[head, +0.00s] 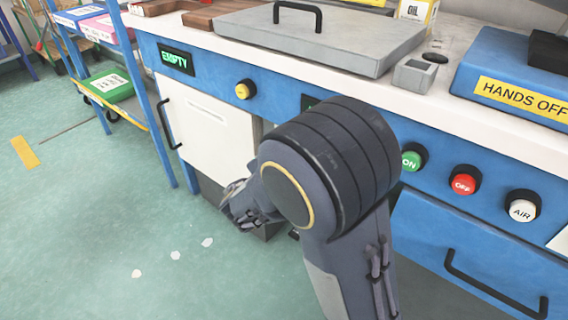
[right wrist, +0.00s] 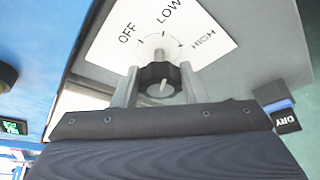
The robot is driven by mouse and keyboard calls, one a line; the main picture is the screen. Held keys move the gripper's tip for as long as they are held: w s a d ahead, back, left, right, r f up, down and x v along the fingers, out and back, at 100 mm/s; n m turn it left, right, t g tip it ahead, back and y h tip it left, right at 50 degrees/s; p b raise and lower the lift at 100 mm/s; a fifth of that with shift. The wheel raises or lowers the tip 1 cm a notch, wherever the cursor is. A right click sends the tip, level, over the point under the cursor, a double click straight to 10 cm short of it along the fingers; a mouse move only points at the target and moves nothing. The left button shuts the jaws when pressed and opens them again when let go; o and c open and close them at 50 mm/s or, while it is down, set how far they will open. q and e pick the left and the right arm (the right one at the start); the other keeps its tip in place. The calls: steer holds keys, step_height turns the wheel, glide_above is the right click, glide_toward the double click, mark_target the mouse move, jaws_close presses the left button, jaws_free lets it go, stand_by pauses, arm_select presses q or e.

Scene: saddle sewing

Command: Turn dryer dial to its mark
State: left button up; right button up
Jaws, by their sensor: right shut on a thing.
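In the right wrist view a black dial (right wrist: 160,72) with a pale pointer line sits below a white label plate (right wrist: 205,45) reading OFF, LOW and HIGH. A thin arc with tick marks is printed above the dial. A grey stem points up from the dial, roughly toward LOW; I cannot tell its exact alignment with a tick. My right gripper (right wrist: 158,82) has one finger on each side of the dial and is shut on it. My left gripper is not in view.
A DRY sign (right wrist: 287,118) is at the right of the wrist view. In the head view, the blue workbench front carries a yellow button (head: 245,89), a green ON button (head: 411,160), a red OFF button (head: 463,184) and a white AIR button (head: 522,209).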

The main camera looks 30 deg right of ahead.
steer(key=o, duration=1)
steer(key=shift+p+v, duration=1.55)
steer(key=shift+v, duration=2.4)
